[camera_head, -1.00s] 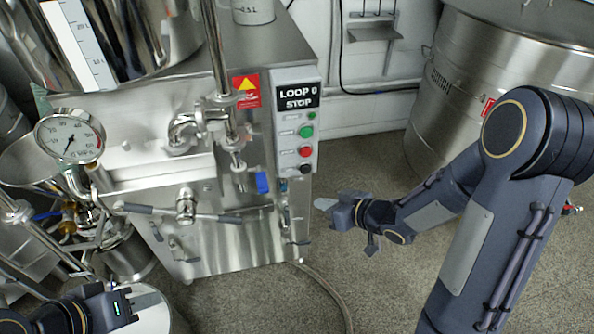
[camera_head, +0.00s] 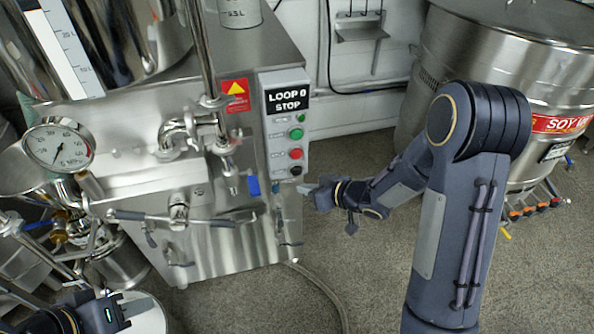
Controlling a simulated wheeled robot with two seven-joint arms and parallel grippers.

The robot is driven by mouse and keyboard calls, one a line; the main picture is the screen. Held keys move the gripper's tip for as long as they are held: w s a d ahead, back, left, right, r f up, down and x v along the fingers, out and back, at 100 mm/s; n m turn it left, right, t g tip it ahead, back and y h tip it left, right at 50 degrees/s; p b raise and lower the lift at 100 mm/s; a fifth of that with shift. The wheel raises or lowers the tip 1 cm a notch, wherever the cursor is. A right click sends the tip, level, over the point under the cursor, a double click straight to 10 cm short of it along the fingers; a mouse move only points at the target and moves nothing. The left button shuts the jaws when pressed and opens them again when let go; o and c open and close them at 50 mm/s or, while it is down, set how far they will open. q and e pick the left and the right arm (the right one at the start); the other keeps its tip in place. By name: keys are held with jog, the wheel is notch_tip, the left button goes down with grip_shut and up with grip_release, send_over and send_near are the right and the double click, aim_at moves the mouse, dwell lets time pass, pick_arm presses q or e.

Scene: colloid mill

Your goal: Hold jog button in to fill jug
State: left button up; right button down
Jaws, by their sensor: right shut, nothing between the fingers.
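The control panel (camera_head: 282,125) on the steel mill has a display reading "LOOP 0 STOP". Below it are a green button (camera_head: 296,133), a red button (camera_head: 296,154) and a black button (camera_head: 296,170) at the bottom. Their labels are too small to read, so I cannot tell which is the jog button. My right gripper (camera_head: 303,188) is shut and empty, its tip just below the black button; I cannot tell if it touches the panel. My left gripper (camera_head: 128,309) is at the lower left, its jaws unclear. A container marked in litres (camera_head: 240,12) stands on the mill top.
A round gauge (camera_head: 59,148) and pipework fill the mill's left side. A lever handle (camera_head: 178,212) crosses its front. A large steel vessel (camera_head: 535,60) with a red label stands at the right. A hose (camera_head: 322,288) lies on the open grey floor.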

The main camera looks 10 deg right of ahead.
aim_at(294, 175)
jog(key=shift+w+p, duration=0.35)
jog(key=shift+w, duration=1.15)
dwell(0.9)
jog(key=shift+w, duration=0.4)
jog(key=shift+w+p, duration=0.45)
jog(key=shift+w, duration=0.05)
dwell(4.7)
